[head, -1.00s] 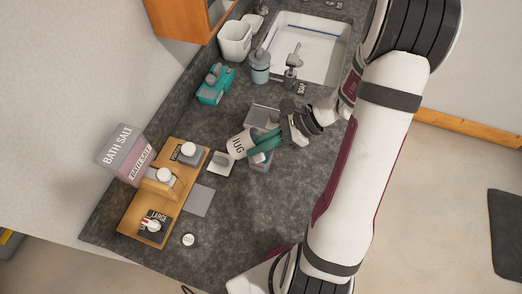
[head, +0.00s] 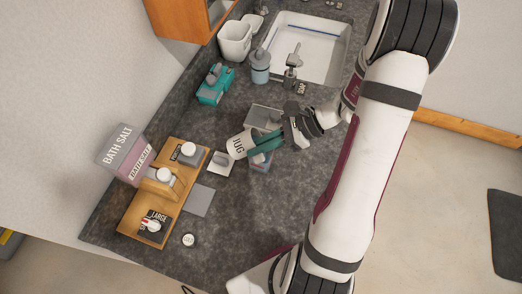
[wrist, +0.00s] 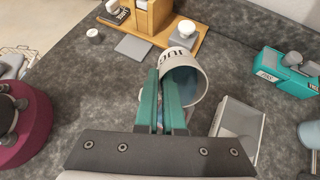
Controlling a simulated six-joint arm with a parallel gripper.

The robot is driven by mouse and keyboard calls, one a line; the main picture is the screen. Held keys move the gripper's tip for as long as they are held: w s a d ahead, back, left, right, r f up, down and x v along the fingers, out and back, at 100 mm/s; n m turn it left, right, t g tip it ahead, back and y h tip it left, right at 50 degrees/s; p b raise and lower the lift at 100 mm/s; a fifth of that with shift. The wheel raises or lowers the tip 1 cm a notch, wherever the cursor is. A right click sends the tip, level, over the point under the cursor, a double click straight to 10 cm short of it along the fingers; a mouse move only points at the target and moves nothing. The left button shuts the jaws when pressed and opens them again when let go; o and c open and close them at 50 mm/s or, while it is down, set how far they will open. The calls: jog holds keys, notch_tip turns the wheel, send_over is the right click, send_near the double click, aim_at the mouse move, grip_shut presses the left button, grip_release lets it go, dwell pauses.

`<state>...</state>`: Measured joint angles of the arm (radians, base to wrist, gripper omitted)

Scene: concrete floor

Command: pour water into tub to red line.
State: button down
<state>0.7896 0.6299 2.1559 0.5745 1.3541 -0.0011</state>
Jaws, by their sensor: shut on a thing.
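My gripper (head: 264,145) has green fingers shut on the white jug (head: 239,145), marked JUG, above the counter. The jug is tilted; its open mouth shows in the wrist view (wrist: 184,82), and the fingers are beside it (wrist: 163,105). The grip point itself is hidden. A grey open-topped container (head: 264,116), perhaps the tub, stands just beyond the jug. In the wrist view it lies right of the fingers (wrist: 239,127). I cannot make out a red line or a water level. No stream of water is visible.
A wooden tray (head: 186,199) with a bath salt box (head: 127,152) stands at left. A teal box (head: 215,84), blue bottle (head: 260,66) and sink (head: 318,50) are behind. The front counter is mostly clear.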

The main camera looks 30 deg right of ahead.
aim_at(237, 154)
jog(key=shift+d+y, duration=0.15)
jog(key=shift+y, duration=0.25)
dwell(1.0)
jog(key=r+h, duration=0.1)
jog(key=a+r+g+h, duration=0.1)
jog(key=h, duration=0.1)
jog(key=shift+w, duration=0.15)
jog(key=shift+f, duration=0.1)
jog(key=shift+w+a+r+h, duration=0.2)
jog(key=shift+a+h, duration=0.25)
jog(key=shift+h, duration=0.35)
jog(key=a+f+h, duration=0.1)
jog(key=w+a+f+g+h, duration=0.1)
jog(key=a+h, duration=0.1)
jog(key=shift+a+g, duration=0.1)
jog(key=shift+g, duration=0.2)
jog(key=shift+w+a+f+g+h, duration=0.1)
jog(key=shift+w+a+g+h, duration=0.2)
jog(key=shift+a+h, duration=0.55)
jog(key=shift+w+a+f+g+h, duration=0.1)
jog(key=shift+w+a+g+h, duration=0.2)
jog(key=shift+a+h, duration=0.5)
jog(key=shift+s+d+r, duration=0.1)
jog(key=shift+d, duration=0.2)
